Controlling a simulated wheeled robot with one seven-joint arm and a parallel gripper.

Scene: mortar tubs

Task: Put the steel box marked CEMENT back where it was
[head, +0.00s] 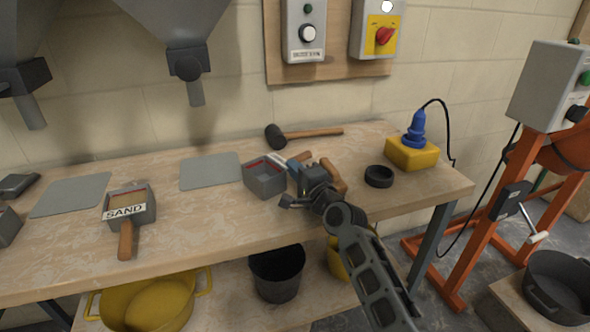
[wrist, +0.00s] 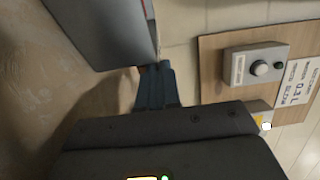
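An open grey steel box (head: 265,182), with a red line inside its far wall, is right of the middle grey mat in the head view. I cannot read a CEMENT mark on it. My gripper (head: 293,171) is at its right side, with blue-grey fingers against the wall. In the wrist view the fingers (wrist: 156,87) are close together at the edge of the box (wrist: 105,30) and look shut on its wall. I cannot tell whether the box touches the bench. Another steel box, marked SAND (head: 128,209), has a wooden handle pointing to the front.
The middle mat (head: 210,171) and left mat (head: 70,195) are bare. A mallet (head: 310,133) lies at the back. Wooden handles (head: 334,177) lie beside my gripper. A black ring (head: 379,176) and a yellow block with a blue plug (head: 412,153) are right. Hopper spouts hang above the left side.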

